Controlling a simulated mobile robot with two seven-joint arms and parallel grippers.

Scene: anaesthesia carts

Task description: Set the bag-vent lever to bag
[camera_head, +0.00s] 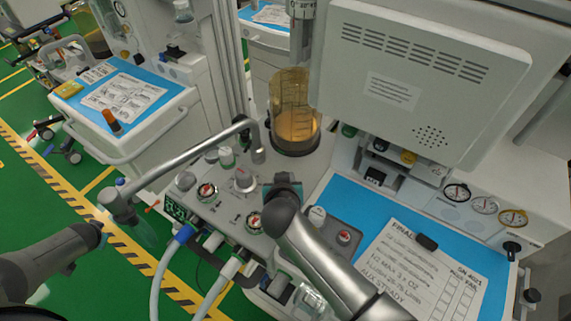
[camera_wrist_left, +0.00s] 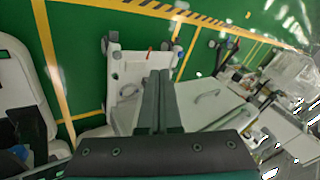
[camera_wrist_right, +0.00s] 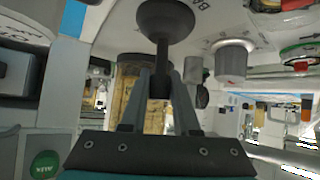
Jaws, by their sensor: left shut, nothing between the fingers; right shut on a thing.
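The bag-vent lever (camera_wrist_right: 162,48), a dark stem with a round dark base, shows in the right wrist view between my right fingers. Part of a printed label starting "BA" (camera_wrist_right: 201,6) is on the pale panel beside it. My right gripper (camera_wrist_right: 160,84) is shut on the lever. In the head view my right gripper (camera_head: 283,182) is over the cart's control panel and hides the lever, so its setting cannot be told. My left gripper (camera_wrist_left: 160,76) is shut and empty, pointing over the floor; in the head view its arm is at the lower left, away from the panel.
A grey bent pipe (camera_head: 185,158) arches over the panel's left side. An amber canister (camera_head: 294,112) stands behind the panel. A clipboard sheet (camera_head: 425,270) lies on the blue mat at right. A second cart (camera_head: 150,140) stands at left.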

